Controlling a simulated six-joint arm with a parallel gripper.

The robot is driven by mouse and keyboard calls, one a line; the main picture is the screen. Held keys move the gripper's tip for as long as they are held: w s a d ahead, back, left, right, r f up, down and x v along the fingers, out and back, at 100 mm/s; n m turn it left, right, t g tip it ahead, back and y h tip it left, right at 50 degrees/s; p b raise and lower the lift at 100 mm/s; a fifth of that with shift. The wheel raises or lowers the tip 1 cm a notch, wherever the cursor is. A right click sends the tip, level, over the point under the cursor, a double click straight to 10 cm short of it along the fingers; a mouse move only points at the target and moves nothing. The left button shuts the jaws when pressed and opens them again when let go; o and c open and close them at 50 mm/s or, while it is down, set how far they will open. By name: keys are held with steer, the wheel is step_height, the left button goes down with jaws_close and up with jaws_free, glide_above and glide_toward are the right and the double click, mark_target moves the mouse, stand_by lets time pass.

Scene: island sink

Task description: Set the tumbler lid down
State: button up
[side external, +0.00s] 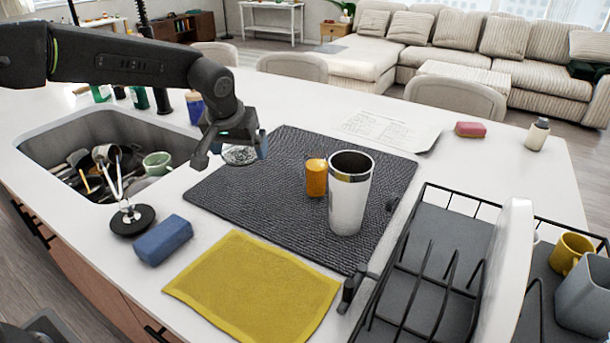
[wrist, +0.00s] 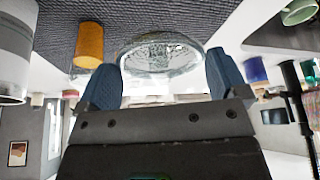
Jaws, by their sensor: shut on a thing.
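My gripper (side external: 243,150) is shut on the clear round tumbler lid (side external: 239,155), above the left part of the dark ribbed mat (side external: 228,188). In the wrist view the lid (wrist: 160,60) sits between the two blue fingertips (wrist: 162,78). I cannot tell how far the lid is above the mat. The white and steel tumbler (side external: 348,205) stands upright and open on the mat, to the right of my gripper. An orange cup (side external: 316,178) stands beside the tumbler on its left.
The sink (side external: 65,135) with dishes lies left of the mat. A blue sponge (side external: 162,240) and a yellow cloth (side external: 250,290) lie in front. A black wire dish rack (side external: 440,265) stands at the right. A paper sheet (side external: 390,130) lies behind the mat.

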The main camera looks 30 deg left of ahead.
mark_target(231, 158)
steer(key=shift+s+a+f, duration=0.6)
steer(key=shift+s+f, duration=0.15)
steer(key=shift+f, duration=0.15)
steer(key=shift+d+f, duration=0.2)
steer(key=shift+f, duration=0.15)
steer(key=d+f, duration=0.2)
steer(key=d, duration=0.1)
steer(key=w+d+f, duration=0.1)
steer(key=d+f, duration=0.1)
steer(key=d, duration=0.2)
steer(key=w+d+f, duration=0.1)
steer(key=d+f, duration=0.1)
steer(key=d, duration=0.1)
steer(key=shift+w+d+f, duration=0.15)
steer(key=shift+d+f, duration=0.15)
steer(key=shift+d, duration=0.05)
steer(key=shift+n, duration=0.3)
steer(key=shift+f, duration=2.05)
steer(key=shift+f, duration=0.15)
steer(key=o, duration=0.6)
